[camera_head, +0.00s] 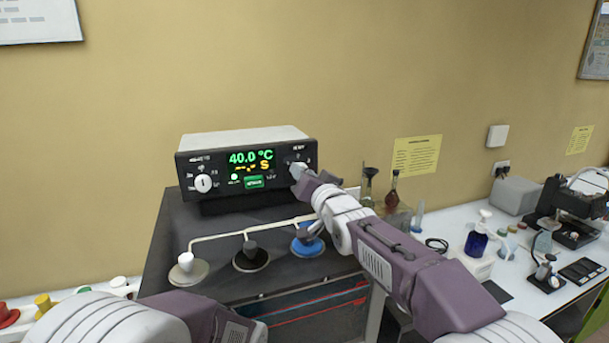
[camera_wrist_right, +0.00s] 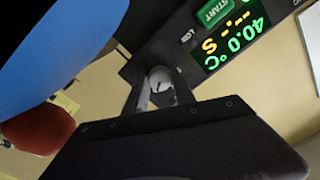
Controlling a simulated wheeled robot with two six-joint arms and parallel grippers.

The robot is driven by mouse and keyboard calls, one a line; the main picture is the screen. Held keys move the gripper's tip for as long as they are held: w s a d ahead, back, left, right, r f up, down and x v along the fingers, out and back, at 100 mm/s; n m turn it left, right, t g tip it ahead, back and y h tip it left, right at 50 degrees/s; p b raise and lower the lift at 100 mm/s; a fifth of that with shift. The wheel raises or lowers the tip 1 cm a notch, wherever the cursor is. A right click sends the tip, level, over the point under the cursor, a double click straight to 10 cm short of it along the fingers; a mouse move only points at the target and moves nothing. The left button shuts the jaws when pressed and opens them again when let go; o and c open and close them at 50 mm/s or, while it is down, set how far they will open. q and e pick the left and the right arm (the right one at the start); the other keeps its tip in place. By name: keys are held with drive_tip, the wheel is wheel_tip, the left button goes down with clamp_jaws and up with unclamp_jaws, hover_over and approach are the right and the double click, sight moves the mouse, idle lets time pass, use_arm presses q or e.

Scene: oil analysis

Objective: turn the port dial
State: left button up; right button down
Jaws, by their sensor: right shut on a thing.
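The instrument (camera_head: 240,138) has a black front panel with a green display reading 40.0 °C. One white dial (camera_head: 203,183) is at the panel's left. Another dial (camera_wrist_right: 161,79), pale and round, is at the panel's right end. I cannot read the dial's marks or tell which dial is named port. My left arm shows at the lower edge, but its gripper is out of view.
The instrument stands on a dark cabinet (camera_head: 185,225). White, black and blue (camera_head: 307,244) knobs with round bases sit below it. Small flasks (camera_head: 392,192) stand to the right of my right gripper. A white bench (camera_head: 450,215) with bottles and devices extends right.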

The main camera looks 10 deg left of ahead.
drive_tip(key=shift+f, duration=0.1)
drive_tip(key=c, duration=1)
unclamp_jaws()
drive_tip(key=shift+c, duration=0.2)
drive_tip(key=b+v, duration=0.4)
drive_tip(key=v, duration=0.5)
